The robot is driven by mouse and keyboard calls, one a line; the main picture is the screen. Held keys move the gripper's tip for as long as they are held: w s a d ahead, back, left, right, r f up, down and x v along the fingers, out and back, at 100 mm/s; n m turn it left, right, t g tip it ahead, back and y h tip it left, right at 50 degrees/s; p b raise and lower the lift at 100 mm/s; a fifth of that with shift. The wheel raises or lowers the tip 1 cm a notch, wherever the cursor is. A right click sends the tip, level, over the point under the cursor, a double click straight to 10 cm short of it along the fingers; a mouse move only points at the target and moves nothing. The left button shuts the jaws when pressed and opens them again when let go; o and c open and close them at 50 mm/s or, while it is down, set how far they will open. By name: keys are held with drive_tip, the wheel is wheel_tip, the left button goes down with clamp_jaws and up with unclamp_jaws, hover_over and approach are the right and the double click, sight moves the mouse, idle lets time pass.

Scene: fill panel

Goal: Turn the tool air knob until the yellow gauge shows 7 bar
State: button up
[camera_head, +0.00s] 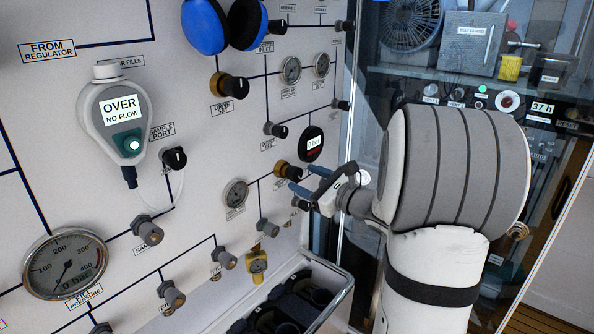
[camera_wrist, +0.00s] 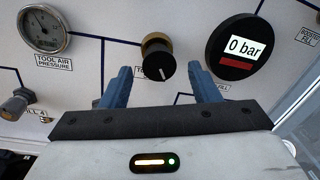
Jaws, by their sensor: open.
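The tool air knob (camera_wrist: 160,64) is black with a white pointer line on a brass collar, and its label is partly hidden. It also shows in the head view (camera_head: 287,172). My gripper (camera_wrist: 161,69) is open, its two blue fingers either side of the knob in the picture. Contact cannot be told. In the head view my gripper (camera_head: 301,177) is at the panel beside the knob. A round black digital gauge (camera_wrist: 238,48) right of the knob reads 0 bar above a red bar. Neither gauge looks yellow.
Other knobs, such as the drive knob (camera_head: 232,86), and valve handles stick out around my gripper. A brass valve (camera_head: 257,265) and a dark open bin (camera_head: 335,305) are below. A glass-fronted cabinet (camera_head: 365,85) stands close on the right.

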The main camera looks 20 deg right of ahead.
sight(298, 175)
drive_tip(key=shift+p+x, duration=0.3)
drive_tip(key=shift+x, duration=1.55)
drive_tip(key=c, duration=1)
drive_tip(key=m+p, duration=0.1)
drive_tip(key=m, duration=0.2)
drive_tip(key=shift+r+m, duration=0.1)
drive_tip(key=shift+m, duration=0.8)
drive_tip(key=o, duration=1)
